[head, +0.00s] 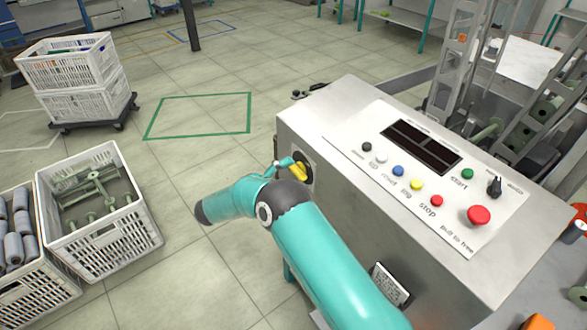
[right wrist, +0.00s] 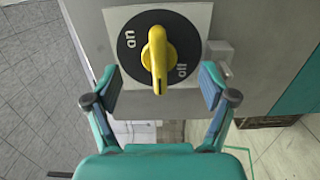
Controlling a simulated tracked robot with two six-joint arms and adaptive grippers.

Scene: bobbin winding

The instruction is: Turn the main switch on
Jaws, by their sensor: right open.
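The main switch is on the left side of the grey control cabinet. In the right wrist view it is a yellow handle (right wrist: 157,58) on a black round plate (right wrist: 130,65) marked "on" at upper left and "off" at lower right. The handle stands about upright in that picture, its narrow end down. My right gripper (right wrist: 162,88) is open, with one finger on each side of the handle and a gap to both. In the head view the yellow handle (head: 299,171) is partly hidden by my right gripper (head: 287,163). My left gripper is not in view.
The cabinet top (head: 350,100) carries a panel with several coloured buttons and a red stop knob (head: 478,215). A crate of green bobbins (head: 145,235) stands on the floor at left, with stacked white crates (head: 80,100) behind.

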